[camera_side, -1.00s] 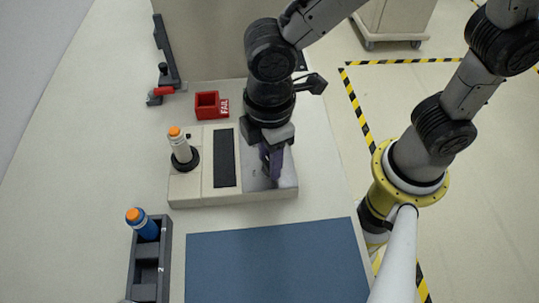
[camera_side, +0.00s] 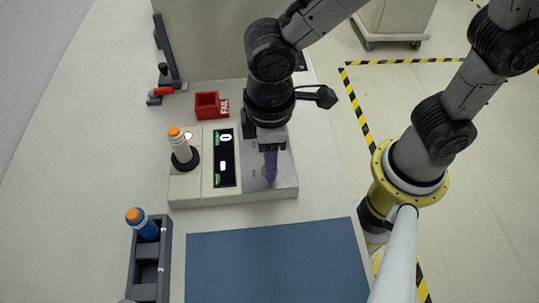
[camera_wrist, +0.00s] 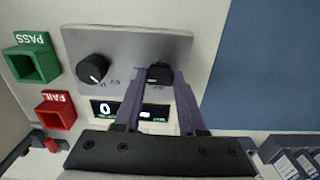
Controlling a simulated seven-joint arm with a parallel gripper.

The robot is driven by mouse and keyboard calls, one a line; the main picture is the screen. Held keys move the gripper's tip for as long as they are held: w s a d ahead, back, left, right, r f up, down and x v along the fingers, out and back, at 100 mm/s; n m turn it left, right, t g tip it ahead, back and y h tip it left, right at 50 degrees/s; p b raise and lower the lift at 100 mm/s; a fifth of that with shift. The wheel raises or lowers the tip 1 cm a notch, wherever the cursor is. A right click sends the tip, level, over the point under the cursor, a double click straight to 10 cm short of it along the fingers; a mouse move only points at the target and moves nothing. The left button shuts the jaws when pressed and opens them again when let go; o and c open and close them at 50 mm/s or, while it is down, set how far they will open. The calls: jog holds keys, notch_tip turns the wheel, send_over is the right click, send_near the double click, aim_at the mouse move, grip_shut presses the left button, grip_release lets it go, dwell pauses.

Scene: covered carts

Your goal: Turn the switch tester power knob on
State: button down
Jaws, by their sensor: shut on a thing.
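The switch tester (camera_side: 190,190) is a beige box on the table, with its display (camera_side: 223,160) lit and showing a 0. In the wrist view the display (camera_wrist: 128,111) is lit too. A white switch with an orange cap (camera_side: 180,146) stands upright in the tester's black socket. On the grey panel are two black knobs. My gripper (camera_side: 270,178) is over this panel, pointing down. In the wrist view my gripper (camera_wrist: 160,80) is shut on the right-hand knob (camera_wrist: 159,72), a finger on each side. The left-hand knob (camera_wrist: 93,69) is free.
A red FAIL bin (camera_side: 207,106) stands behind the tester; a green PASS bin (camera_wrist: 33,59) shows in the wrist view. A dark rack (camera_side: 148,270) with a blue, orange-capped switch (camera_side: 142,224) is front left. A blue mat (camera_side: 280,265) lies clear in front.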

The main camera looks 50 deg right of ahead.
jog(key=shift+r, duration=0.1)
jog(key=shift+c, duration=2.4)
grip_release()
notch_tip(320, 180, up, 14)
